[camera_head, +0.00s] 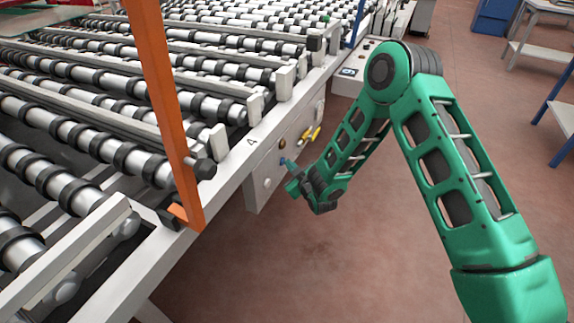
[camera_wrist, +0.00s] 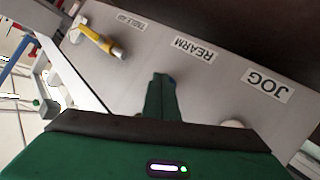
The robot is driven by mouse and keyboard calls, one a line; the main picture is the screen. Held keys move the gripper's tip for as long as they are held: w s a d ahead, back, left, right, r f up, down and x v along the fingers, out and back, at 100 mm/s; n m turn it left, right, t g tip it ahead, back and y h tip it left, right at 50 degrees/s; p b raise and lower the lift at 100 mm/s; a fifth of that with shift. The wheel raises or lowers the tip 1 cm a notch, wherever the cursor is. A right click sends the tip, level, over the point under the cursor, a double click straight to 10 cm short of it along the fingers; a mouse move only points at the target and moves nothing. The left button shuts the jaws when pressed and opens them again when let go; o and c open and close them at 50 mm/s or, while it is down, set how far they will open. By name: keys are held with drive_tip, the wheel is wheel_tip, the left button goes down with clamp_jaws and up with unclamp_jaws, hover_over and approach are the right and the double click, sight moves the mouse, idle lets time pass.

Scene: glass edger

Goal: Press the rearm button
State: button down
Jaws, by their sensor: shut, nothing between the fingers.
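The control panel (camera_head: 260,190) is a pale grey plate on the side of the roller table, and it fills the wrist view (camera_wrist: 215,85). The REARM label (camera_wrist: 193,48) shows there upside down. The rearm button is blue (camera_head: 282,160); in the wrist view only a sliver of blue (camera_wrist: 173,82) shows beside my fingertips. My gripper (camera_head: 289,166) is shut and empty, its green fingers (camera_wrist: 160,76) pointing at the panel over this button. The fingers hide most of the button. I cannot tell whether they touch it or whether it is pushed in.
A yellow-handled switch (camera_head: 311,135) sits farther along the panel, also in the wrist view (camera_wrist: 103,43). A white button (camera_wrist: 233,124) is near the JOG label (camera_wrist: 265,85). An orange bar (camera_head: 160,100) rises in front of the rollers. The floor (camera_head: 290,260) beside the panel is clear.

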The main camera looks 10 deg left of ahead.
drive_tip(key=shift+r, duration=0.1)
idle(0.3)
drive_tip(key=shift+s+d, duration=0.2)
drive_tip(key=shift+d, duration=0.3)
drive_tip(key=shift+s+d, duration=0.35)
drive_tip(key=shift+d, duration=0.55)
drive_tip(key=shift+s+d, duration=0.3)
drive_tip(key=shift+d, duration=0.6)
drive_tip(key=shift+s+d, duration=0.35)
drive_tip(key=shift+d, duration=0.55)
